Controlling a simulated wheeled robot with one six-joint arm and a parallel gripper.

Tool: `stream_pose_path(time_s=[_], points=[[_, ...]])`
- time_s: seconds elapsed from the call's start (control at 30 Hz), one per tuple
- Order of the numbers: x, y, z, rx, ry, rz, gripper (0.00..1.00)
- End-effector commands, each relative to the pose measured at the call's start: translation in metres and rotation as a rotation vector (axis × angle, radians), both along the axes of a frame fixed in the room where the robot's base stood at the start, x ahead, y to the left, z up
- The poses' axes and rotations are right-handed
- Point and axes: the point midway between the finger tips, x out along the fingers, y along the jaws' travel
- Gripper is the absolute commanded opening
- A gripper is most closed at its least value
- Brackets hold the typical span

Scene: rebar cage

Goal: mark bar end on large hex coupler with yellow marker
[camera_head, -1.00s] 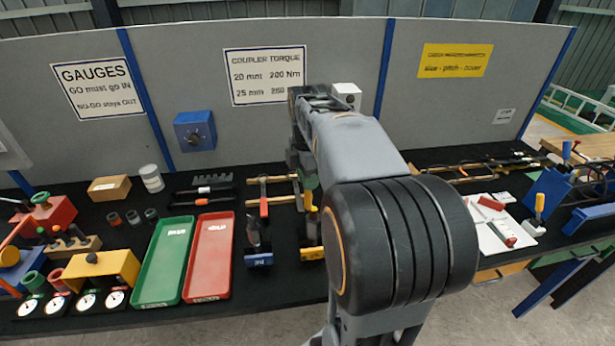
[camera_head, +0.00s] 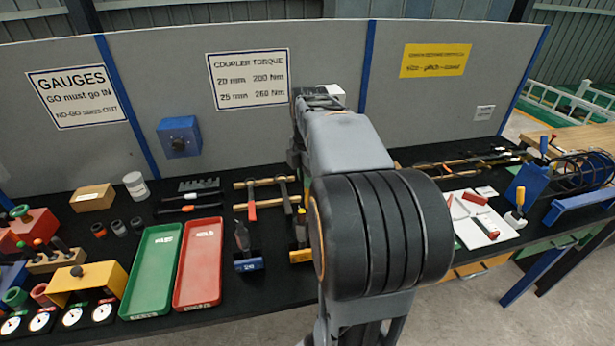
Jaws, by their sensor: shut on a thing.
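My arm fills the middle of the view. Only a dark edge of my gripper (camera_head: 294,157) shows at the left of the wrist, above the back of the bench. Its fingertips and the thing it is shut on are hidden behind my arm. A yellow-handled tool (camera_head: 519,196) stands in a small white holder on the right of the bench; I cannot tell whether it is a marker. Several bars (camera_head: 455,163) lie along the back right, partly covered by my arm. I cannot make out the large hex coupler or a marked bar end.
A green tray (camera_head: 152,270) and a red tray (camera_head: 198,265) lie left of my arm. A blue block (camera_head: 249,263) with an upright tool stands beside them. A white sheet (camera_head: 468,236) with red-handled items lies at right. A grey panel (camera_head: 240,130) closes the back.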

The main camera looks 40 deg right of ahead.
Motion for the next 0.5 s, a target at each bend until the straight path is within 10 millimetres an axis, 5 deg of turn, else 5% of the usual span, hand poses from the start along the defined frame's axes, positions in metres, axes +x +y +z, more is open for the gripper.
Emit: stream_pose_path(time_s=[0.5], points=[[0.0,0.0,0.054,0.0,-0.002,0.0,0.0]])
